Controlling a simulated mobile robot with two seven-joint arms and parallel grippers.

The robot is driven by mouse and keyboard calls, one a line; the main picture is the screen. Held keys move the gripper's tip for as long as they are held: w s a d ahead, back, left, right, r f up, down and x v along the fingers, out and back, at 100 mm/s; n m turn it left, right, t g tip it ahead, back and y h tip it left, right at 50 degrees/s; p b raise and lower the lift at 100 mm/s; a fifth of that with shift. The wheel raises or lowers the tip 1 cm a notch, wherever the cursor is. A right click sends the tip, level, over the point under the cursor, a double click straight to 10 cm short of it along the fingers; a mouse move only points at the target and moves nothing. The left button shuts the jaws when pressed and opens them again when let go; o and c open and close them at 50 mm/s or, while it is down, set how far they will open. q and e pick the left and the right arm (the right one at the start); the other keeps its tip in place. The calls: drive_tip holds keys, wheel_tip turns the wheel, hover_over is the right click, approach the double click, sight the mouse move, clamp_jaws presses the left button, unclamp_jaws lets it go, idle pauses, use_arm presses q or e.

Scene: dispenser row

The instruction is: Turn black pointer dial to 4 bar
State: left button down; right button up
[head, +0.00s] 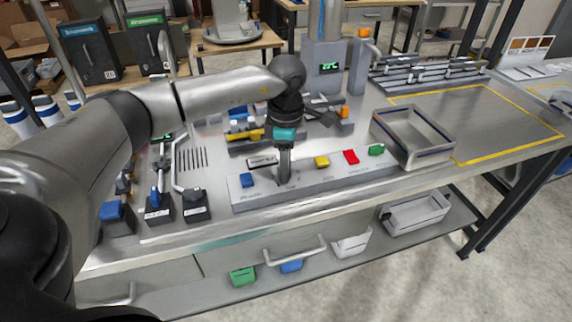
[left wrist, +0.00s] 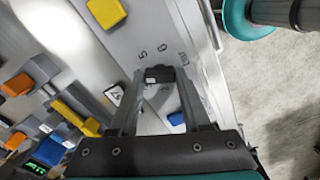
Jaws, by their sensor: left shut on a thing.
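A long grey panel (head: 240,200) lies along the front of the bench. My left gripper (head: 284,180) reaches down onto it between a blue knob (head: 247,180) and a yellow knob (head: 321,161). In the left wrist view its two fingers (left wrist: 158,90) are shut on the black pointer dial (left wrist: 160,73). The marks 5, 6 and "bar" show on the panel (left wrist: 205,70) beside the dial. The 4 mark and the exact pointer direction cannot be made out. In the head view the gripper hides most of the dial. My right gripper is not clearly seen.
A red knob (head: 351,157) and a green knob (head: 376,150) sit further right on the panel. A metal tray (head: 420,150) stands at its right end. Small dispensers with blue tops stand to its left. The yellow-outlined bench area (head: 500,120) at right is clear.

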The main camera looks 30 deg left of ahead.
use_arm(q)
drive_tip(key=shift+r, duration=0.15)
drive_tip(key=shift+c, duration=1.8)
unclamp_jaws()
wheel_tip(320, 180, up, 15)
drive_tip(key=p, duration=0.1)
